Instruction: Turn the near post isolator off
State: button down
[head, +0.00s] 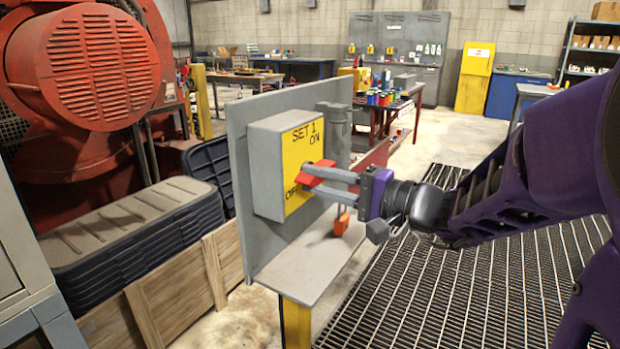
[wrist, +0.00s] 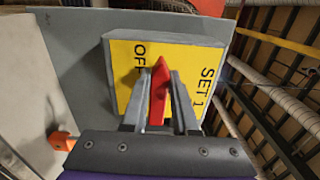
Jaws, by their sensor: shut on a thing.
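The isolator is a grey box (head: 267,165) with a yellow face marked SET 1, ON and OFF, on a grey upright panel (head: 240,150). Its red handle (head: 318,172) stands out from the middle of the face. In the wrist view the red handle (wrist: 158,92) lies between my two fingers, with OFF to its left and SET 1 to its right. My gripper (head: 330,180) is shut on the handle, which sits about level across the face. The fingers hide part of the lower face and the OFF lettering in the head view.
A grey shelf (head: 310,265) juts out below the box, with an orange piece (head: 341,224) above it. Black stacked trays (head: 130,240) and a wooden crate (head: 170,290) stand at left. Floor grating (head: 440,290) lies open at right.

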jog(key=shift+f, duration=0.1)
dwell(0.5)
jog(key=c, duration=0.7)
grip_release()
jog(key=shift+d, duration=0.15)
